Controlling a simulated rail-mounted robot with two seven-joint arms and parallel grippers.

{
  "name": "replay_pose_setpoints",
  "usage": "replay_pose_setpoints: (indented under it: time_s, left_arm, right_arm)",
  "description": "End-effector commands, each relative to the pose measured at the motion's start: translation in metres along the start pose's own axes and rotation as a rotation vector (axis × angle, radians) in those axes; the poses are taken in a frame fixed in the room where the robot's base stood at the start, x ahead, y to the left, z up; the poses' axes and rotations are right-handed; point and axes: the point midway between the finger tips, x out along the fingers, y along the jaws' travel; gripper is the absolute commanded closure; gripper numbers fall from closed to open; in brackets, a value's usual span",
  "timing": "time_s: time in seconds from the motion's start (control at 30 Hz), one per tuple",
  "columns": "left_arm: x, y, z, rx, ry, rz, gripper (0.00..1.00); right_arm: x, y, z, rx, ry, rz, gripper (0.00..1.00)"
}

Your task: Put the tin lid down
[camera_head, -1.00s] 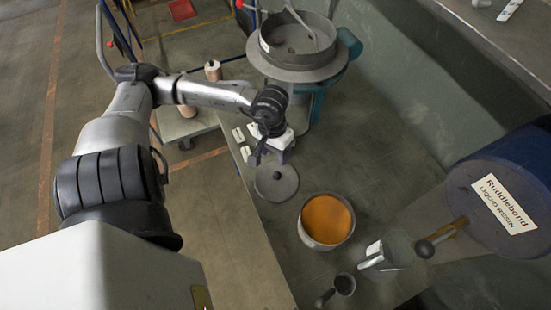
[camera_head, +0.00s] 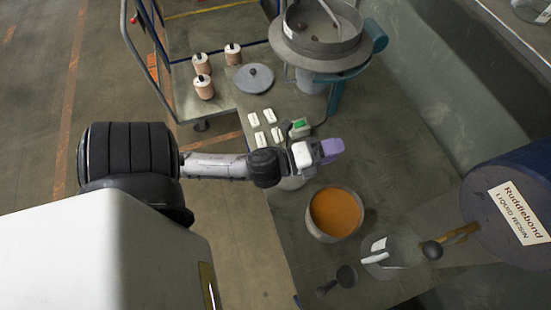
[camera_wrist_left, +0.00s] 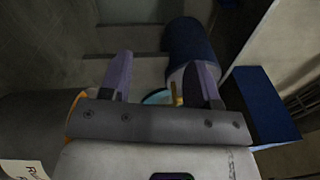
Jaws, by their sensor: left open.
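The tin lid (camera_head: 291,184) appears to be the grey disc lying on the table under my left forearm. Only its near edge shows, and its knob is hidden. The open tin (camera_head: 313,230) of orange powder (camera_head: 335,211) stands to its lower right. My left gripper (camera_head: 332,150) is up and right of the lid, clear of it, with its purple fingers pointing right. In the left wrist view the two fingers (camera_wrist_left: 160,80) stand apart with nothing between them. My right gripper is not in view.
A round pan (camera_head: 322,52) stands at the back. A jug (camera_head: 384,256), a dark scoop (camera_head: 344,277) and a blue drum (camera_head: 500,190) are at the right.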

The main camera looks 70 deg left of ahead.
Motion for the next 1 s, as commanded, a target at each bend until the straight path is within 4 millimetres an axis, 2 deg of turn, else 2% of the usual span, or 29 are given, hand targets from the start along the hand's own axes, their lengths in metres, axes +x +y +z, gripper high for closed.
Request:
replay_pose_setpoints:
  time_s: [0.03,0.1,0.2,0.3,0.4,0.5,0.63,0.77,1.0]
  left_arm:
    - [-0.008,0.020,0.002,-0.179,-0.086,0.110,0.44]
    - [-0.023,0.051,0.002,-0.423,-0.210,0.273,0.44]
    - [-0.052,0.091,-0.011,-0.733,-0.378,0.497,0.44]
    - [-0.084,0.120,-0.033,-0.976,-0.531,0.703,0.44]
    - [-0.113,0.137,-0.056,-1.148,-0.658,0.878,0.44]
    - [-0.137,0.144,-0.075,-1.260,-0.754,1.010,0.44]
    - [-0.155,0.148,-0.091,-1.334,-0.831,1.119,0.44]
    - [-0.163,0.148,-0.097,-1.359,-0.861,1.162,0.44]
    - [-0.163,0.148,-0.097,-1.360,-0.863,1.165,0.44]
  right_arm:
    - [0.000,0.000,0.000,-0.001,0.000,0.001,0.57]
    - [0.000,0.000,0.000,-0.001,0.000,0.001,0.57]
    - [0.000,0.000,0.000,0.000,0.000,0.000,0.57]
    - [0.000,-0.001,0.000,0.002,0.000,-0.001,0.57]
    - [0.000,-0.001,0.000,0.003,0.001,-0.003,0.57]
    - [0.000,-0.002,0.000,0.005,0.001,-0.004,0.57]
    - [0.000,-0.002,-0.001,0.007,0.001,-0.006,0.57]
    - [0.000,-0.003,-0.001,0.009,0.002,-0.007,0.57]
    - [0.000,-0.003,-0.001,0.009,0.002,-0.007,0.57]
